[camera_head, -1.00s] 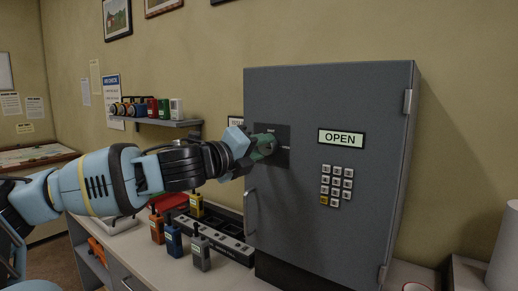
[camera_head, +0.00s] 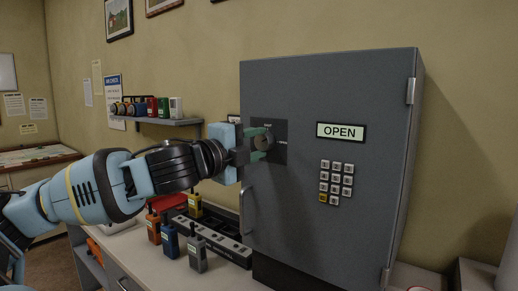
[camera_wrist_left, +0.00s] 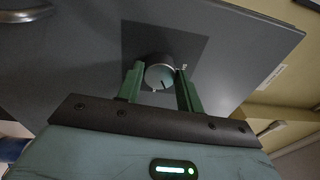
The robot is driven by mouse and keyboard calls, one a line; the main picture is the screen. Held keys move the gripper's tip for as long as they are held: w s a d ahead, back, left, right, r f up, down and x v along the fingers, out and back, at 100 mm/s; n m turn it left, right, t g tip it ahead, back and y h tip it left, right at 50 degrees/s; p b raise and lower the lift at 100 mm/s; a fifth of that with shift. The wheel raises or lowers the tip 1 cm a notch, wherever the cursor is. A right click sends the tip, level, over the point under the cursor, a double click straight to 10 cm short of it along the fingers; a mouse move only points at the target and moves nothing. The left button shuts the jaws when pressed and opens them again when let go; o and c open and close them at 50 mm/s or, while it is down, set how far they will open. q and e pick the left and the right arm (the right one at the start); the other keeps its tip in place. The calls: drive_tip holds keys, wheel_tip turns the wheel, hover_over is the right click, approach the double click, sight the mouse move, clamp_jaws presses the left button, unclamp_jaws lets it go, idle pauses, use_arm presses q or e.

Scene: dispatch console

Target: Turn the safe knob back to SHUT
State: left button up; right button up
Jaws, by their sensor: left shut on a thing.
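The grey safe (camera_head: 330,230) stands on the counter with its door closed against the body as far as I can see. Its display (camera_head: 341,131) reads OPEN. The round silver knob (camera_head: 265,142) sits on a dark plate (camera_head: 281,127) at the door's upper left, with small labels above and to the right. My left gripper (camera_head: 264,143) is shut on the knob, its green fingers above and below it. In the left wrist view the knob (camera_wrist_left: 159,74) sits between both fingertips, a dark pointer line on its face. My right gripper is out of view.
A keypad (camera_head: 336,182) is right of the knob, and a door handle (camera_head: 249,211) lies below it. Several radios (camera_head: 196,253) and a dark charging rack (camera_head: 222,241) stand on the counter below my left arm. A wall shelf (camera_head: 165,121) is behind.

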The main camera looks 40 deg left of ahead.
use_arm(q)
drive_tip(key=n, duration=0.1)
drive_tip(key=n+b, duration=0.1)
drive_tip(key=n, duration=0.1)
drive_tip(key=n+b, duration=0.1)
drive_tip(key=shift+d+f+n+y, duration=0.1)
drive_tip(key=shift+f+n+y, duration=0.2)
drive_tip(key=shift+n, duration=0.1)
drive_tip(key=n+b, duration=0.1)
drive_tip(key=n, duration=0.3)
drive_tip(key=shift+n+t+y+b, duration=0.3)
drive_tip(key=shift+n+b, duration=0.1)
drive_tip(key=shift+d+r+n+b, duration=0.15)
drive_tip(key=shift+n+b, duration=0.3)
drive_tip(key=shift+n, duration=0.95)
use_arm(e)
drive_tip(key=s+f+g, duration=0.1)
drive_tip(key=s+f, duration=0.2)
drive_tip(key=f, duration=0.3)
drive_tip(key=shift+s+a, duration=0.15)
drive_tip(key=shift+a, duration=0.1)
use_arm(q)
drive_tip(key=shift+n, duration=0.3)
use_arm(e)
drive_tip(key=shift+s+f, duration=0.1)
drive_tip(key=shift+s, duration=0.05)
use_arm(q)
drive_tip(key=o, duration=1)
drive_tip(key=shift+s, duration=0.15)
